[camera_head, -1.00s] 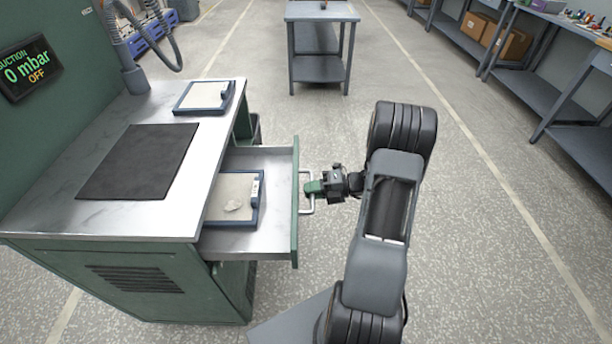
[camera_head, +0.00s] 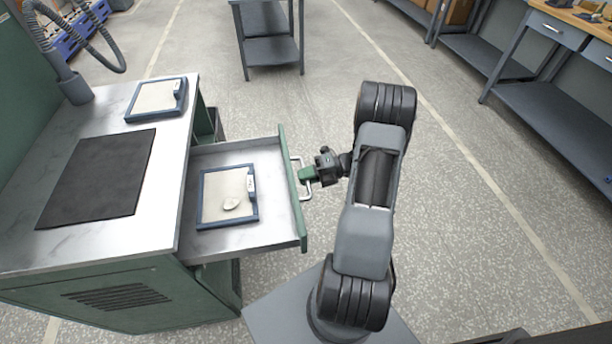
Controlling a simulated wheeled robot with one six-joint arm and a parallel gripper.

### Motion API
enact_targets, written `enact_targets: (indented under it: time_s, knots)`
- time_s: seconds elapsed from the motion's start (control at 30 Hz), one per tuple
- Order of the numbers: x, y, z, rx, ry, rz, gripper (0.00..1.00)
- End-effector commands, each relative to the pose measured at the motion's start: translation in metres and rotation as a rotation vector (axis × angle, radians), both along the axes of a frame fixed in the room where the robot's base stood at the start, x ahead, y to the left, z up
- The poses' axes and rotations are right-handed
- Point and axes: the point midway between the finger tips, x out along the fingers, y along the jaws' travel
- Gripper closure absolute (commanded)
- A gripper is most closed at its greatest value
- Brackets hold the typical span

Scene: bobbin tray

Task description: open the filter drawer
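The filter drawer (camera_head: 272,226) stands out from the right side of the green bench, well open. Its green front (camera_head: 292,190) carries a pale bar handle (camera_head: 306,190). The far fingertip's contact is too small to see clearly.
The steel bench top (camera_head: 172,142) holds a dark mat (camera_head: 98,180) and another blue-framed panel (camera_head: 184,97). A grey hose (camera_head: 75,85) rises at the back left. A grey table (camera_head: 270,47) stands beyond. Shelving (camera_head: 545,110) lines the right; the floor between is clear.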

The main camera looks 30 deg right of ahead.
Motion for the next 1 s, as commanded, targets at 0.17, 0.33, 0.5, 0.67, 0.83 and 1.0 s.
enact_targets:
  time_s: [0.17, 0.33, 0.5, 0.67, 0.83, 1.0]
  knots:
    - [-0.001, 0.001, -0.001, 0.000, 0.004, 0.003, 0.69]
    - [-0.001, 0.000, -0.001, -0.001, 0.001, 0.001, 0.61]
    - [-0.001, -0.001, 0.000, -0.001, 0.001, -0.001, 0.61]
    - [-0.005, -0.016, 0.003, -0.001, -0.001, -0.005, 0.61]
    - [-0.017, -0.047, 0.009, -0.001, -0.001, -0.005, 0.61]
    - [-0.029, -0.078, 0.016, -0.002, 0.001, -0.003, 0.61]
